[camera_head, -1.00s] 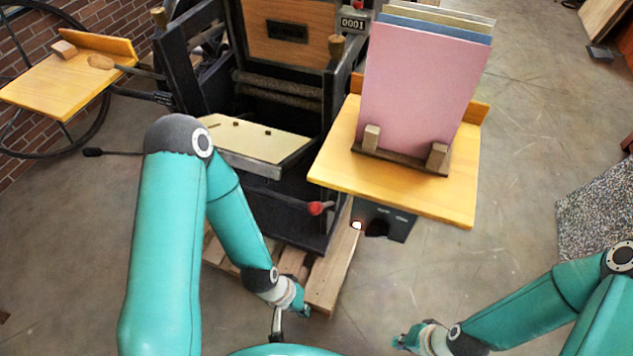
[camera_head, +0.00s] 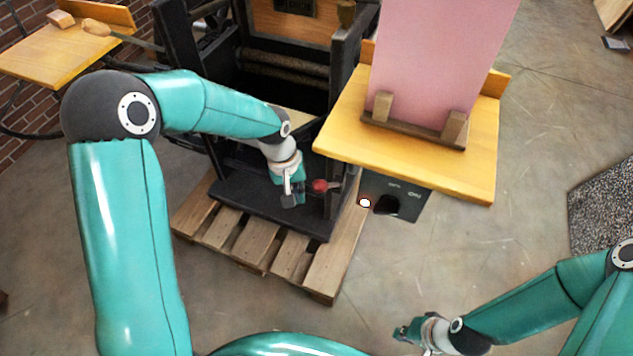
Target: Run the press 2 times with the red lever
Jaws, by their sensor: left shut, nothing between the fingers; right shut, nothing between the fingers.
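The black press (camera_head: 335,100) stands on a wooden pallet, its upper part cut off by the top of the view. The red lever (camera_head: 320,185) shows as a red knob low on the front of the press. My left gripper (camera_head: 289,200) is just left of the red knob, shut with nothing in it; I cannot tell whether it touches the knob. My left arm covers much of the press bed. My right gripper (camera_head: 403,332) is shut and empty, low over the floor at the bottom, well away from the press.
A yellow side table (camera_head: 450,170) with a pink sheet (camera_head: 430,60) in a rack juts out right of the press. Below it is a dark box (camera_head: 408,200) with a lit lamp. Another yellow table (camera_head: 50,60) is at upper left. The pallet (camera_head: 320,275) sticks out in front.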

